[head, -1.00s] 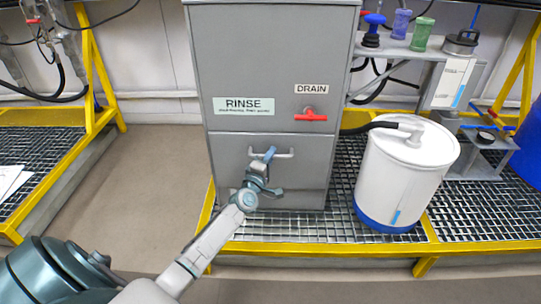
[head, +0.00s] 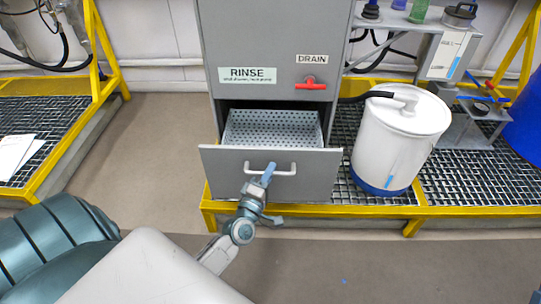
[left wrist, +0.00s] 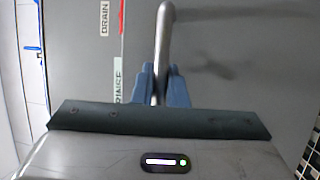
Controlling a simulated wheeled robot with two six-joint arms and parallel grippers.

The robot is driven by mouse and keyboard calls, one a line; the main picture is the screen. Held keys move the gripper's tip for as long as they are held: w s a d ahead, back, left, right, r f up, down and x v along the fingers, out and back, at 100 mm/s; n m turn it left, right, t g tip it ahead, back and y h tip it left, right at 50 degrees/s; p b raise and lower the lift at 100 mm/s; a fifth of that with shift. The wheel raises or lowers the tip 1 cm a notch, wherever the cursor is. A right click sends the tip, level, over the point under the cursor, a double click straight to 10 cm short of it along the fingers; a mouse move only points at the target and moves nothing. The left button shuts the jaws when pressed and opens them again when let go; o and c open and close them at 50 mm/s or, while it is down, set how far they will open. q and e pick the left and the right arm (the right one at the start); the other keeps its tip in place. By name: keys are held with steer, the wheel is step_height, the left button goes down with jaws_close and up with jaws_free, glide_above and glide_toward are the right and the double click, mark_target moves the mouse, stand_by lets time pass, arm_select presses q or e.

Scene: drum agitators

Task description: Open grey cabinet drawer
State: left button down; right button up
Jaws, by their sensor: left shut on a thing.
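The grey cabinet (head: 270,50) stands at the centre of the head view with its lower drawer (head: 225,172) pulled out. A perforated metal tray inside the drawer (head: 270,128) shows above the drawer front. My left gripper (head: 266,177) is shut on the drawer's light bar handle (head: 285,172), near its left part. In the left wrist view the blue fingers of the gripper (left wrist: 160,88) are on both sides of the handle (left wrist: 164,40). My right gripper is not in view.
A white drum (head: 398,140) with a blue base stands right of the drawer on a grating with a yellow frame (head: 345,211). A red drain valve (head: 310,84) is above the drawer. The floor in front is clear.

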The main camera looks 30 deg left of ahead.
arm_select(q)
steer(key=shift+s+d, duration=0.5)
steer(key=shift+s, duration=0.3)
steer(key=shift+s+d, duration=0.45)
steer(key=shift+s, duration=0.3)
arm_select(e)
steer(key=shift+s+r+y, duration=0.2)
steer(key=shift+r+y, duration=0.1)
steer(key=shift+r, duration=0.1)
arm_select(q)
steer(key=c, duration=1.5)
jaws_free()
steer(key=shift+o, duration=0.2)
